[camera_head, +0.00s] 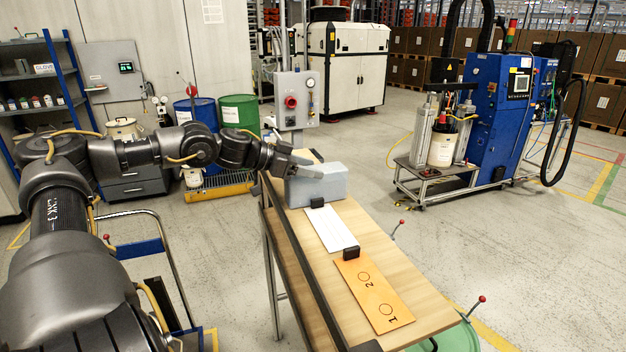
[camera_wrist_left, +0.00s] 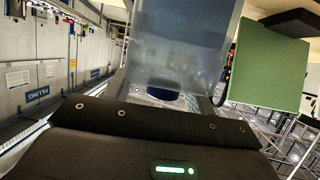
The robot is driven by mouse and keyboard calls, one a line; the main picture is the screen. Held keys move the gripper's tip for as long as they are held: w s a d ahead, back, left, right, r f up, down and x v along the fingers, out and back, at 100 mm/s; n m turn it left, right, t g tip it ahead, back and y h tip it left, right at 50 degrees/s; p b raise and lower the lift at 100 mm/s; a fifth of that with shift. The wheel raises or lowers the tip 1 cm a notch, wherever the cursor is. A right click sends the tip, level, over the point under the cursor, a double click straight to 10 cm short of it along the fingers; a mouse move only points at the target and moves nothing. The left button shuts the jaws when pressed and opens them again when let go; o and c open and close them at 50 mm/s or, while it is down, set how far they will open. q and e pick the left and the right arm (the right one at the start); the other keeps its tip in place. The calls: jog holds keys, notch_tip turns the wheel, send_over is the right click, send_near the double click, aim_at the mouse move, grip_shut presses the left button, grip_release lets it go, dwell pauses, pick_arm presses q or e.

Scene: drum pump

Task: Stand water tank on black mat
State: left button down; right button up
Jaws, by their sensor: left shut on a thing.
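The water tank (camera_head: 322,188) is a pale blue-grey block at the far end of the wooden table. It looks wider than tall in the head view. My left gripper (camera_head: 302,168) reaches in from the left and is shut on it, covering part of its top left. In the left wrist view the tank (camera_wrist_left: 185,45) is a translucent bluish body with a dark blue round part (camera_wrist_left: 163,93) near the jaws. Whether its underside touches the table I cannot tell. I cannot make out a black mat for certain. My right gripper is out of view.
A dark rail (camera_head: 300,265) runs along the table's left side. A grey control box (camera_head: 297,98) stands behind.

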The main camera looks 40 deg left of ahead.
pick_arm(q)
jog(key=shift+r, duration=0.1)
jog(key=shift+w+r, duration=0.1)
jog(key=shift+r, duration=0.35)
jog(key=r, duration=0.2)
jog(key=b, duration=0.1)
jog(key=shift+s+r, duration=0.25)
jog(key=shift+r, duration=0.15)
jog(key=s+d+r+b, duration=0.2)
jog(key=s+r+b, duration=0.6)
jog(key=s, duration=0.5)
jog(key=shift+s+r, duration=0.35)
jog(key=shift+r, duration=0.25)
